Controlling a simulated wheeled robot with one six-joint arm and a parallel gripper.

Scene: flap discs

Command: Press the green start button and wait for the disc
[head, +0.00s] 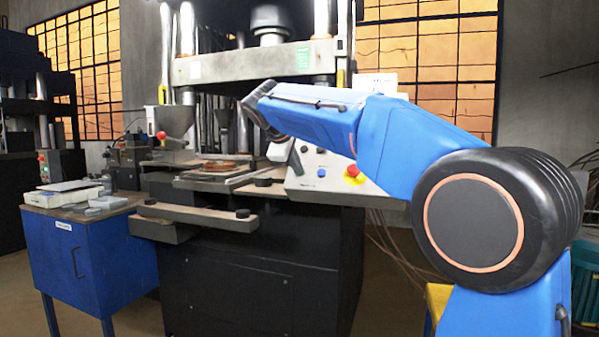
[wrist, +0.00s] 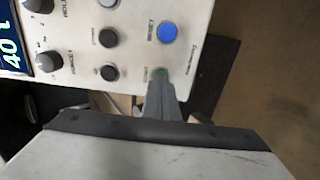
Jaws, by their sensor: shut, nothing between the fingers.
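The control panel (wrist: 130,15) of the press is pale, with knobs, small buttons and a display. The green start button (wrist: 160,71) shows as a small green patch at the tip of my gripper (wrist: 160,80) in the wrist view. The fingers are shut with nothing between them and cover most of the button. I cannot tell whether the tip touches it or presses it in. In the head view my gripper (head: 297,158) is over the panel, which stands at the right of the press. No finished disc can be made out for certain.
A blue button (wrist: 167,32) sits beside the green one, with dark buttons (wrist: 108,38) and knobs nearby. A red emergency stop (head: 353,171) is on the panel. The press (head: 255,68) stands behind. A blue cabinet (head: 95,260) with boxes is at the left.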

